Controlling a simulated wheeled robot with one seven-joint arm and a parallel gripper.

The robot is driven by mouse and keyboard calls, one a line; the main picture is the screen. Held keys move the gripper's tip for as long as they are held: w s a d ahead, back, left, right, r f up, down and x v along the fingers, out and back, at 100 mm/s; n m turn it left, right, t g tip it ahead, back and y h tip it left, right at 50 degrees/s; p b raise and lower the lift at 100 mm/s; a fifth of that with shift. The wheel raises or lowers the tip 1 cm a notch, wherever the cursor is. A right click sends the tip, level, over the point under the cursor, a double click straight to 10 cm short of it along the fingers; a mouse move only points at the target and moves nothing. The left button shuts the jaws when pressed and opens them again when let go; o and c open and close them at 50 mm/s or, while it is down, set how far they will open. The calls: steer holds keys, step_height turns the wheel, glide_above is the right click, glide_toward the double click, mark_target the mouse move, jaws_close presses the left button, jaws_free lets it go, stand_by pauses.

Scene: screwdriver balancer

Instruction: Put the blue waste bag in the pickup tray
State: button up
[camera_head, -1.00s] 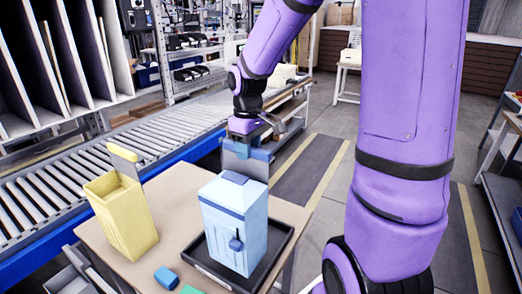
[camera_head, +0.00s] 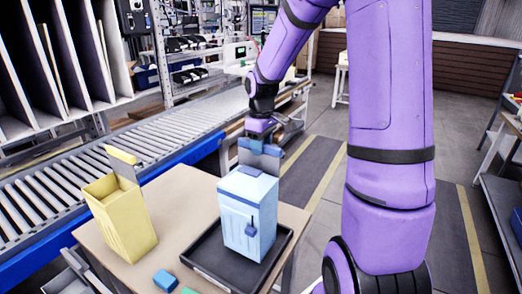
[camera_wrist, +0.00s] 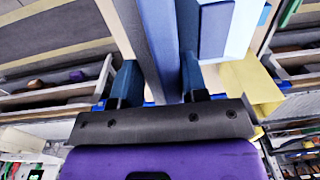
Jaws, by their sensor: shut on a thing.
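The blue waste bag (camera_head: 238,222) is a light blue, upright, box-like bag with a darker blue top band and a small dark blue tag on its front. My gripper (camera_head: 262,150) is at the bag's upper back and shut on its raised back part. In the wrist view, blue parts of the bag (camera_wrist: 213,28) are at and beside my gripper (camera_wrist: 157,78). The black pickup tray (camera_head: 208,250) lies on the table under the bag. The bag stands over the tray's right part; I cannot tell whether its bottom touches the tray floor.
A yellow bag (camera_head: 124,222) stands on the table (camera_head: 172,190) at the left. A small blue block (camera_head: 165,280) and part of a green one (camera_head: 188,291) lie at the front edge. A roller conveyor (camera_head: 120,160) runs behind the table.

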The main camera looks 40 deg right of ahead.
steer(key=shift+f, duration=0.95)
steer(key=o, duration=0.9)
step_height(320, 180, up, 12)
steer(key=shift+s+a+r+m+t, duration=0.95)
steer(key=shift+s+a, duration=1.2)
steer(key=shift+s, duration=1.75)
steer(key=shift+s+a+r+m+t, duration=0.7)
steer(key=shift+s+a+r, duration=1.15)
steer(key=shift+s, duration=2.1)
steer(key=shift+s+a+r+m+t, duration=0.55)
steer(key=shift+s+a+r+t, duration=0.45)
steer(key=shift+s+a, duration=2.2)
steer(key=shift+s+d+f, duration=0.15)
steer(key=shift+s+d, duration=0.55)
steer(key=shift+d, duration=0.05)
